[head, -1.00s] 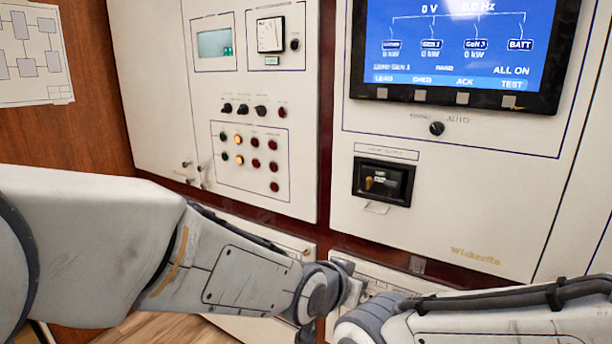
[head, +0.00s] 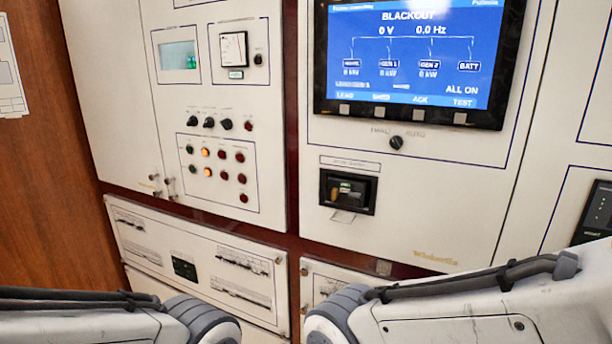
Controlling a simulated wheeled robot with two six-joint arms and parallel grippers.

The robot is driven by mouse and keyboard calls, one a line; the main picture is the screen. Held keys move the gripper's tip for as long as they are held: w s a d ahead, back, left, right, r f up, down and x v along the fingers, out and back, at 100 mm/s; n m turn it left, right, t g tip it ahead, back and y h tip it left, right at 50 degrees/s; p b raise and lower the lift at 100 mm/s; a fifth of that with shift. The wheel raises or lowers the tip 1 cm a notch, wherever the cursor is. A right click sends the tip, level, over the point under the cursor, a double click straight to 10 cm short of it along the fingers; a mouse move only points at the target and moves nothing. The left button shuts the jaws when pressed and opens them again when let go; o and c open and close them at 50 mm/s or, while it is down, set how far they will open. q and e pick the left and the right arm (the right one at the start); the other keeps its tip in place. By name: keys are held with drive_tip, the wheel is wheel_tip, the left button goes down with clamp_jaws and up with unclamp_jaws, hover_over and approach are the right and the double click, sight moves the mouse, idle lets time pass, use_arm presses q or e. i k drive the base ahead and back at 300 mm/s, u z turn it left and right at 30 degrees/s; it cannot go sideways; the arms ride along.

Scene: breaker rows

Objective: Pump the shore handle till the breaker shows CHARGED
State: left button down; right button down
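A breaker in a black frame (head: 347,192) is set in the white right-hand cabinet, below the screen. The label above it is too blurred to read surely. Inside the frame are a dark face with a small greenish window and a brownish part at its left; I cannot tell surely whether that part is the handle, nor read a CHARGED sign. A small pale tab (head: 343,216) sticks out below the frame. My two arms cross the bottom of the head view, below the breaker and apart from it. Both grippers are out of view.
The blue screen (head: 415,60) reads BLACKOUT, 0 V and 0.0 Hz. A black knob (head: 396,143) sits below it. The left cabinet carries a lamp panel (head: 216,172) with two amber lamps lit. Vented lower panels (head: 195,262) lie below. A black device (head: 592,212) is at the right.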

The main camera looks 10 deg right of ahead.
sight(354, 196)
drive_tip(key=k, duration=0.65)
drive_tip(key=u, duration=0.7)
drive_tip(key=i, duration=1.65)
drive_tip(key=z, duration=0.7)
